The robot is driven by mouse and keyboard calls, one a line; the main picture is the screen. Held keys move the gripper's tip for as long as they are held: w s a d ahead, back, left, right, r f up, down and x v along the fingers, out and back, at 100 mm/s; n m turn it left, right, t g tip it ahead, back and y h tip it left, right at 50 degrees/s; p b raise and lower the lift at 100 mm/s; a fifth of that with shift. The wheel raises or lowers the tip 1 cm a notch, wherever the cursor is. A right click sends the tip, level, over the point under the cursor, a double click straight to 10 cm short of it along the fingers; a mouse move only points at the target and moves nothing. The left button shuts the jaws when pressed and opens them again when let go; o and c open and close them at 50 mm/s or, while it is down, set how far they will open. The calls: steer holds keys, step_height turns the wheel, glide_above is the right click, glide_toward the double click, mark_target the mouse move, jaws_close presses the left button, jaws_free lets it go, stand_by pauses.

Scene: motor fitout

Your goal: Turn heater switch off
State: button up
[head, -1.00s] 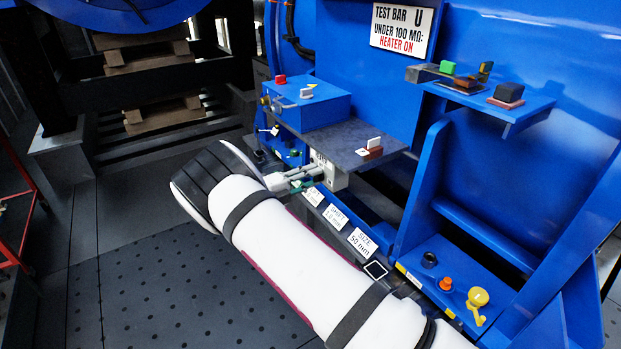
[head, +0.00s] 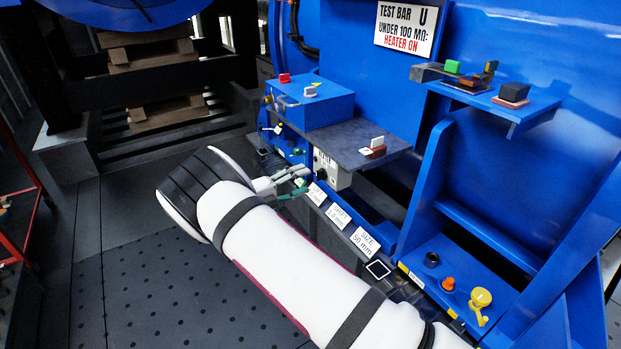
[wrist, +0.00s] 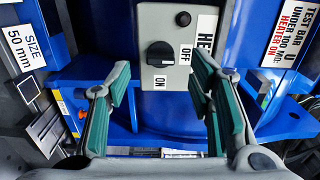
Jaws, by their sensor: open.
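The heater switch is a black rotary knob (wrist: 160,54) on a grey box (wrist: 180,20) in the wrist view. An OFF label (wrist: 185,54) is at the knob's right and an ON label (wrist: 160,80) below it. I cannot clearly tell which label the knob points to. My gripper (wrist: 161,68) is open and empty, its green-padded fingers on either side of the knob in the picture, apart from it.
A small black button (wrist: 183,19) sits above the knob. The dark shelf (head: 350,138) with a blue box (head: 312,104) overhangs the switch box. A ledge with size labels (head: 364,241) runs below. The perforated floor (head: 150,290) at left is clear.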

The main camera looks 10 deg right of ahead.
steer(key=v, duration=0.7)
steer(key=shift+a, duration=0.1)
